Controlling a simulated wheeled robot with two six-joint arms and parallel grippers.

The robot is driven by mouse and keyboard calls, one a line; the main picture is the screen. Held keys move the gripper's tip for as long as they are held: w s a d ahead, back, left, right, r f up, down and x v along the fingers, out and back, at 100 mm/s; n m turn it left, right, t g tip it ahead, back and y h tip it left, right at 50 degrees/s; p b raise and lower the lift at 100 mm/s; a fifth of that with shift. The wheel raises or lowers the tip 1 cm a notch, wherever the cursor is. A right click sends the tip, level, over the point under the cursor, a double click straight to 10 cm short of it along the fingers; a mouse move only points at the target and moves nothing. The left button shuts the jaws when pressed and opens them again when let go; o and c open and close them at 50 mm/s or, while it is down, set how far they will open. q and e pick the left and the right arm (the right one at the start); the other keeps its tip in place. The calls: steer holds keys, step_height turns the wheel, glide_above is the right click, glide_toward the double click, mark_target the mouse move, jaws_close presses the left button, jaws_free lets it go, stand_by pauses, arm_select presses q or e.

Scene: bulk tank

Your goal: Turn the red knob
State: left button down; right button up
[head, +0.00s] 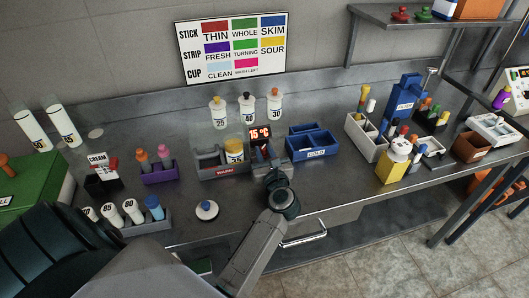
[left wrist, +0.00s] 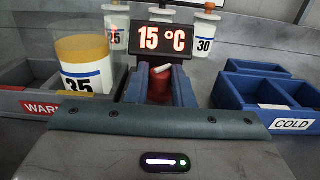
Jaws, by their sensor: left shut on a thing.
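The red knob (left wrist: 160,84) shows in the left wrist view, below a black display (left wrist: 162,39) that reads 15 °C. A white mark lies across its top, slightly tilted. My left gripper (left wrist: 161,92) is shut on the knob, with one finger on each side of it. In the head view the display (head: 260,134) stands at the middle of the counter. There my left gripper (head: 271,160) reaches in just below it and hides the knob. My right gripper is not in view.
A grey WARM bin (head: 222,171) with a yellow-filled 35 jar (head: 234,151) stands left of the display. A blue COLD bin (head: 313,153) stands on the right. Several bottles, including the 40 bottle (head: 247,112), stand behind. A white-rimmed round item (head: 206,210) lies near the front edge.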

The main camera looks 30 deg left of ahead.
arm_select(q)
steer(key=shift+s+a+r+m+t+h+p, duration=0.1)
steer(key=shift+a+r+m+t+h+p, duration=0.1)
steer(key=shift+m+t+h+p, duration=0.45)
steer(key=shift+s+m+t+h+p, duration=0.1)
steer(key=shift+m+t+h+p, duration=0.9)
steer(key=shift+h, duration=0.25)
steer(key=shift+f+m+t+h+p, duration=0.2)
steer(key=shift+m+t+h+p, duration=0.15)
steer(key=shift+m+t+h, duration=0.4)
steer(key=c, duration=1.3)
jaws_free()
steer(key=shift+o, duration=0.2)
steer(key=shift+d, duration=0.1)
